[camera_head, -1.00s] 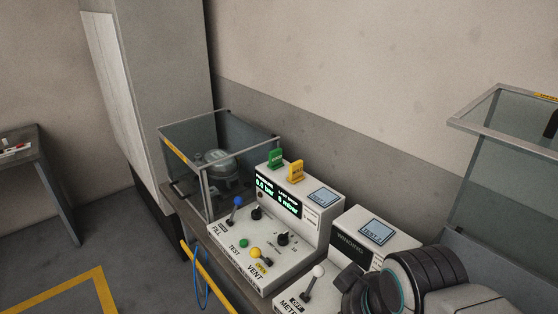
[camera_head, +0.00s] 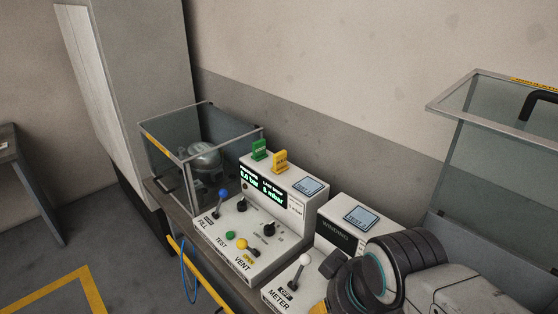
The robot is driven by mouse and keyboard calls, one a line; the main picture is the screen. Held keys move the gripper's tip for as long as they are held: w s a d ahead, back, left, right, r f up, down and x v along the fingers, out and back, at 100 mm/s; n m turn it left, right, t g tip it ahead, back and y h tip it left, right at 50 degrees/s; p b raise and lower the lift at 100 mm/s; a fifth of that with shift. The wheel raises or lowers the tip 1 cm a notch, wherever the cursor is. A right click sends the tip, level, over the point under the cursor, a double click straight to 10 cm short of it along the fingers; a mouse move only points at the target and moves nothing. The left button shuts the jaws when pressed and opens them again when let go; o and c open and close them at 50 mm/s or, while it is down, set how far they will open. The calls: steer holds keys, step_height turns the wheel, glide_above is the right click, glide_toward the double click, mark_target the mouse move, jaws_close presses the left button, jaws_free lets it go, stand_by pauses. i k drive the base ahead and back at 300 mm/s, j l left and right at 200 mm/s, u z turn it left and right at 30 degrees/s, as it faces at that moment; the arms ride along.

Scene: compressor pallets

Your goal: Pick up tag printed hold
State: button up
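Two small upright tags stand on top of the white leak-test console (camera_head: 300,215), side by side. The left one is a green tag (camera_head: 259,149). The right one is a yellow tag (camera_head: 280,161). Their print is too small for me to read surely, so I cannot tell by lettering which says hold. Both tags stand free with nothing touching them from above. My arm shows at the lower right, in front of the winding meter, well to the right of the tags. My gripper's fingertips are not in view.
A glass-walled enclosure (camera_head: 165,127) with a grey compressor (camera_head: 205,160) stands left of the console. Levers and knobs rise from the console front. The winding meter (camera_head: 352,219) stands right of it. A raised clear lid (camera_head: 480,165) is at the right. A wall is behind.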

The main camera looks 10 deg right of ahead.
mark_target(280, 166)
steer(key=i+j+u, duration=0.2)
steer(key=j, duration=0.25)
steer(key=i+j+u, duration=0.8)
steer(key=i, duration=0.35)
